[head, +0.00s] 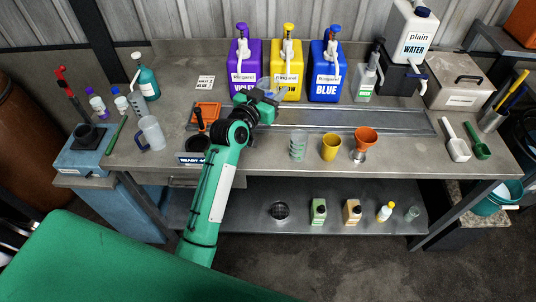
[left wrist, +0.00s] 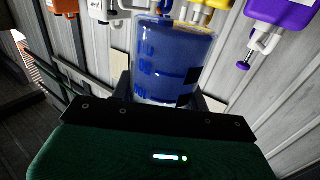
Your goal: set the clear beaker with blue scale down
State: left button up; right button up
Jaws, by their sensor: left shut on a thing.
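The clear beaker with blue scale (head: 267,84) is in my left gripper (head: 270,96), in front of the purple and yellow dispensers in the head view. The left wrist view shows the beaker (left wrist: 172,62) large between the fingers, with blue marks on its wall. It looks blue through the wall; I cannot tell whether that is liquid or background. My left gripper is shut on it. The gripper hides part of the beaker and its base, so I cannot tell whether it touches the surface below. My right gripper is not in view.
A long metal tray (head: 345,120) runs along the bench (head: 270,158). Purple (head: 242,72), yellow (head: 288,70) and blue (head: 325,72) dispensers stand behind it. A greenish cup (head: 298,147), a yellow cup (head: 331,147) and an orange funnel (head: 366,140) stand in front.

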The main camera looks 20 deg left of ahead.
pick_arm(q)
notch_tip(320, 180, down, 18)
jog(key=shift+f, duration=0.2)
jog(key=shift+f+p, duration=0.4)
jog(key=shift+f, duration=0.2)
jog(key=shift+f, duration=0.25)
jog(key=o, duration=1)
jog(key=shift+r, duration=0.1)
